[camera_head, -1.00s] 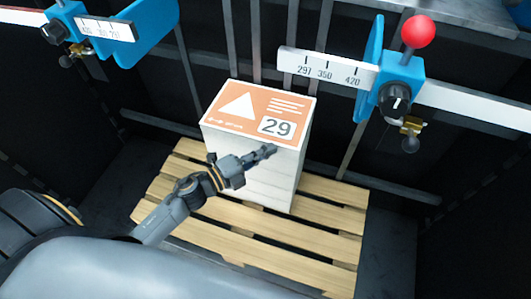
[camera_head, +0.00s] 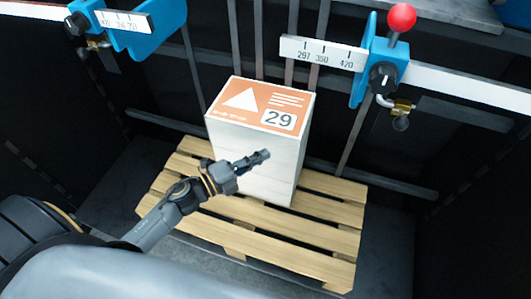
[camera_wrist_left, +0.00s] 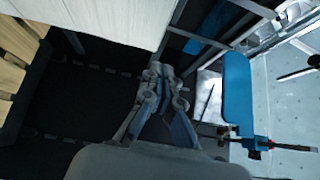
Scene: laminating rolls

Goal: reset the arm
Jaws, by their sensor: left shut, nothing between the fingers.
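My left arm comes in from the left in the head view. Its gripper (camera_head: 258,158) is shut and empty, in front of the white stack with an orange top label marked 29 (camera_head: 262,108). From the head view I cannot tell whether it touches the stack. In the left wrist view the gripper's fingers (camera_wrist_left: 160,80) are together, with nothing between them. The pale side of the stack (camera_wrist_left: 115,18) shows at the top of that view. My right gripper is in neither view.
The stack stands on a wooden pallet (camera_head: 270,253). Behind it are a blue stop with a red knob (camera_head: 384,62) on a white ruler rail (camera_head: 465,88), and a second blue stop (camera_head: 158,25) at upper left. Dark bars and panels enclose the pallet.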

